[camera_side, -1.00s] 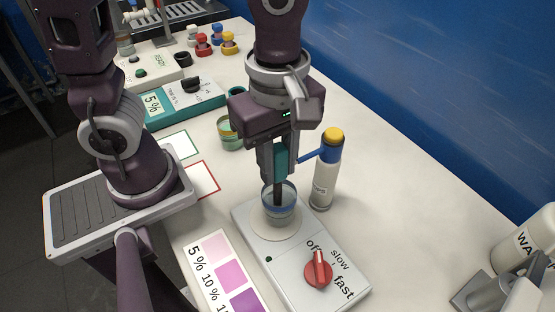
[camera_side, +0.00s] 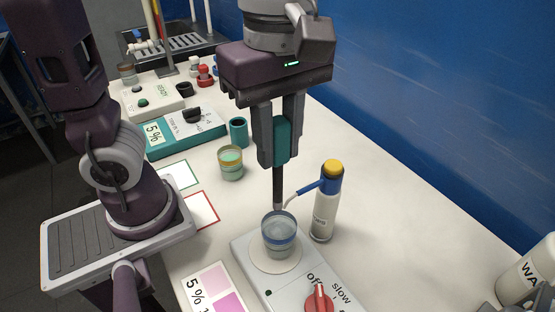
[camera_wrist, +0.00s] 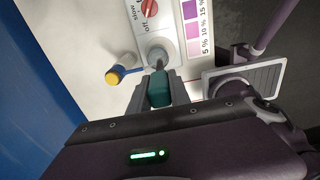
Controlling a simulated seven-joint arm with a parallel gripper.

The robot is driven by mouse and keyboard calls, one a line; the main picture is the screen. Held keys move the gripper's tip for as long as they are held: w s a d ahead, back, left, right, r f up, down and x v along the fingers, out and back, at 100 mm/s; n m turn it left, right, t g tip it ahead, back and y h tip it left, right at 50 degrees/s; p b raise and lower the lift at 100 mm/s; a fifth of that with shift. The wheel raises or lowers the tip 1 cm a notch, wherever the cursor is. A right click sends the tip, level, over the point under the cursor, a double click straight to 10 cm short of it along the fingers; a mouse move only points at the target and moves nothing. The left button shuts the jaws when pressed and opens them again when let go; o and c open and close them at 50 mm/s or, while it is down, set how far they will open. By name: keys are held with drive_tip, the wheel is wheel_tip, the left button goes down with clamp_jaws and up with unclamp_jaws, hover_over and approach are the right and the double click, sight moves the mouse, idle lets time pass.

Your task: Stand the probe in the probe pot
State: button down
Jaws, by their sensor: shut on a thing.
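The probe (camera_side: 281,142) has a teal body and a dark stem that points straight down. My gripper (camera_side: 280,155) is shut on its teal body, which also shows between the fingers in the wrist view (camera_wrist: 159,91). The stem's tip is just above or at the rim of the glass beaker (camera_side: 279,236) holding clear bluish liquid on the stirrer (camera_side: 262,272). A teal cup (camera_side: 238,132), which looks like the probe pot, stands farther back beside the teal meter (camera_side: 186,132). Its inside is mostly hidden from this angle.
A bottle with a yellow cap and blue spout (camera_side: 325,205) stands close right of the beaker. Colored stoppers (camera_side: 205,76) and a sink are at the back.

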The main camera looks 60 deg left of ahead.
drive_tip(key=shift+r, duration=0.4)
